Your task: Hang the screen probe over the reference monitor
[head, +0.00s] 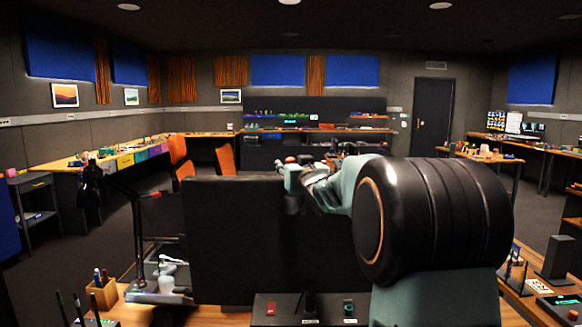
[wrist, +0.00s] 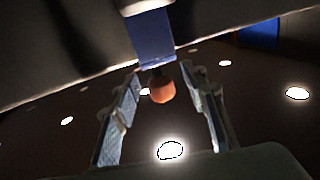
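The reference monitor appears to be the large dark panel (head: 235,240) standing upright at the middle of the head view; its dark edge (wrist: 50,60) seems to cross the top of the wrist view. A blue piece with an orange knob (wrist: 161,90), which looks like the screen probe, lies across that edge in the wrist view. My gripper (wrist: 160,72) is open, its two fingers apart on either side of the knob, with gaps showing on both sides. In the head view my gripper (head: 291,180) is at the panel's top edge, its fingers too small to read.
Small items lie on a dark tray (head: 330,309) in front. A black box (head: 562,258) stands at the right. The air above the panel's left part is clear.

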